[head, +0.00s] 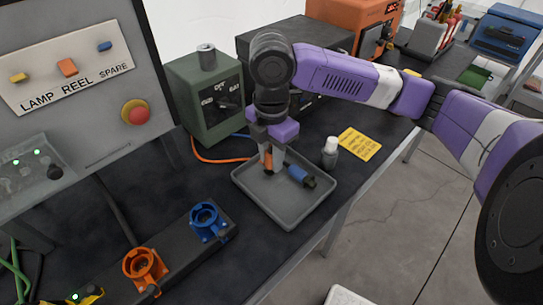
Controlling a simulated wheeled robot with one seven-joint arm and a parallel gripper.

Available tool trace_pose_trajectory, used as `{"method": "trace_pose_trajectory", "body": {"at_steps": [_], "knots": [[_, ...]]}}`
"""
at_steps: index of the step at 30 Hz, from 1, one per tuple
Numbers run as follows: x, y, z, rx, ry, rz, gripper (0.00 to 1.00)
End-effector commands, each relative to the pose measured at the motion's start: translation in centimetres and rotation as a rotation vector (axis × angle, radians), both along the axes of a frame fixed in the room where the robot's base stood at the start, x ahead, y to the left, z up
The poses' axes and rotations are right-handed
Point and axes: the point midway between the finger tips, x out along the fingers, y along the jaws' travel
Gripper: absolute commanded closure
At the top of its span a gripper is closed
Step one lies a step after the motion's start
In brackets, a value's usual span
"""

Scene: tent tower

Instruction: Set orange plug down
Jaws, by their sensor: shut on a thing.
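My gripper (269,160) points down over the grey tray (284,214) and is shut on the orange plug (268,161). The orange plug is partly hidden between the fingers. It is over the back left part of the tray; I cannot tell whether it touches the tray floor. A blue plug (298,175) lies tilted in the tray just to the right of my gripper.
A small white-capped bottle (330,152) and a yellow note (360,144) are right of the tray. Orange (141,265) and blue (206,220) sockets sit front left. A green box (207,100) stands behind. The table's edge is close on the right.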

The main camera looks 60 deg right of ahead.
Motion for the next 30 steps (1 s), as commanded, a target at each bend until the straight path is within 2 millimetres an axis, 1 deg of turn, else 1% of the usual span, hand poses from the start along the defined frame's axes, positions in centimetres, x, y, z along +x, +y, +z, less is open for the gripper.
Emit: {"method": "trace_pose_trajectory", "body": {"at_steps": [4, 5, 7, 8, 16, 20, 23, 26, 30], "knots": [[0.0, 0.0, -0.4, 0.001, 0.001, 0.000, 1.00], [0.0, 0.0, -0.3, 0.000, 0.001, 0.000, 0.68], [0.0, 0.0, -0.3, 0.000, 0.001, 0.000, 0.54], [0.0, 0.0, -0.3, 0.000, 0.001, 0.000, 0.52], [0.0, 0.0, -0.3, 0.000, 0.001, 0.000, 0.52], [0.0, 0.0, 0.4, -0.001, -0.001, 0.000, 0.52], [0.0, 0.0, 1.7, -0.001, -0.001, 0.001, 0.52], [0.0, 0.0, 3.6, -0.002, -0.002, 0.001, 0.52], [0.1, 0.0, 6.6, -0.002, -0.002, 0.002, 0.52]]}}
